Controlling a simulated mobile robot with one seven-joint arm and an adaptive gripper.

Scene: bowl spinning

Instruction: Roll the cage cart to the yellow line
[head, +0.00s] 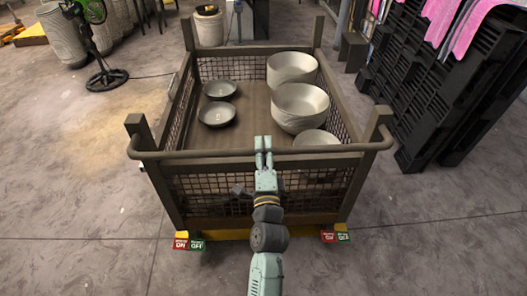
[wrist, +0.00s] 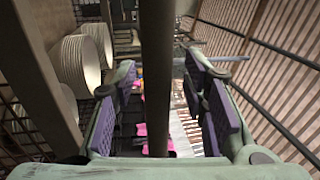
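The cage cart (head: 170,190) stands ahead of me, with mesh sides and a brown handle bar (head: 340,149) across its near end. Several grey-white bowls lie in it, with stacks on the right. My gripper (head: 264,152) is at the middle of the bar. In the wrist view, the bar (wrist: 158,80) runs between my gripper's (wrist: 160,100) purple-padded fingers, with gaps on both sides, so the gripper is open around it. A yellow strip (head: 262,234) shows at the cart's near bottom edge; I cannot tell whether it is the cart's base or a floor line.
Red and green brake tags (head: 189,243) sit at the cart's near corners. Black pallets (head: 425,100) with pink cloths stand close on the right. A black stand (head: 107,78) is at the back left. The floor left of the cart is clear.

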